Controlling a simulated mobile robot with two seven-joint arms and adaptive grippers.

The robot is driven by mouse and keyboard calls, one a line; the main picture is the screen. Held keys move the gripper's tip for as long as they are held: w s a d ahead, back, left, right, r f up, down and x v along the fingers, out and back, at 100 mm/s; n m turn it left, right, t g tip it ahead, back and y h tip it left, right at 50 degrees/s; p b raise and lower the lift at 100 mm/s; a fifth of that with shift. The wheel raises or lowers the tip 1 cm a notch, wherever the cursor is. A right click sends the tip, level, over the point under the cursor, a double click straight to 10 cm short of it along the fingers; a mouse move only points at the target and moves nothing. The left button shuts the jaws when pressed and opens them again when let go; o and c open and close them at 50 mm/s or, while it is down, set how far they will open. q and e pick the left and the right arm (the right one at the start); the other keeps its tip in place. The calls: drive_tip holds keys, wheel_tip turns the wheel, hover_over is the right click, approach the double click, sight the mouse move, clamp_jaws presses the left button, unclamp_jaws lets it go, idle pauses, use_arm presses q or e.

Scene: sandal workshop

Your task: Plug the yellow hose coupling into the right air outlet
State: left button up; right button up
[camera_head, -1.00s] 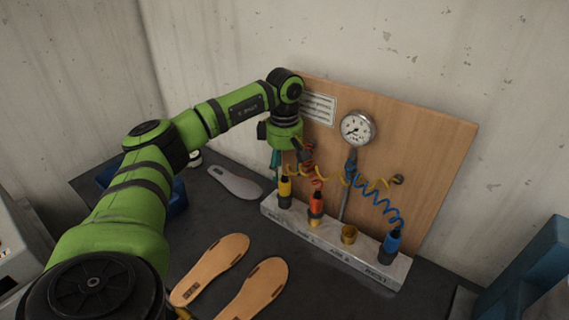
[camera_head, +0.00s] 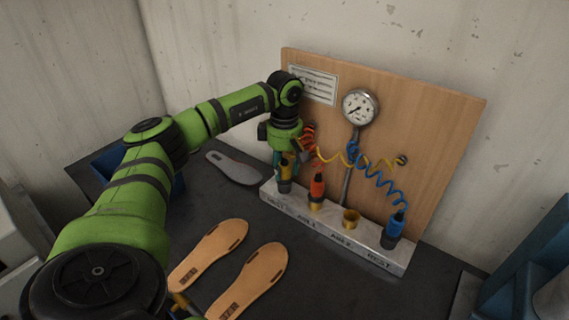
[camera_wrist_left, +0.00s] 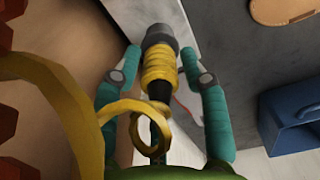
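The yellow hose coupling (camera_head: 285,168) stands upright at the left end of the pale block. In the left wrist view the coupling (camera_wrist_left: 159,68) lies between the teal fingers of my left gripper (camera_wrist_left: 160,62), with narrow gaps on both sides. In the head view my left gripper (camera_head: 286,165) is around it from above, open, and partly hides it. The right air outlet (camera_head: 351,219) is an empty brass socket on the block. An orange coupling (camera_head: 317,187) stands in the brass outlet left of it. My right gripper is not in view.
A blue coupling (camera_head: 394,228) stands at the block's (camera_head: 333,238) right end. Coiled hoses hang before the wooden board (camera_head: 430,130) with a gauge (camera_head: 359,106). A grey insole (camera_head: 233,168) and two tan soles (camera_head: 208,254) lie on the dark table. A blue bin is at left.

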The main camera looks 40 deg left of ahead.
use_arm(q)
drive_tip(key=c, duration=0.3)
drive_tip(key=shift+r, duration=0.15)
wheel_tip(320, 180, up, 13)
drive_tip(key=p, duration=1)
idle(0.3)
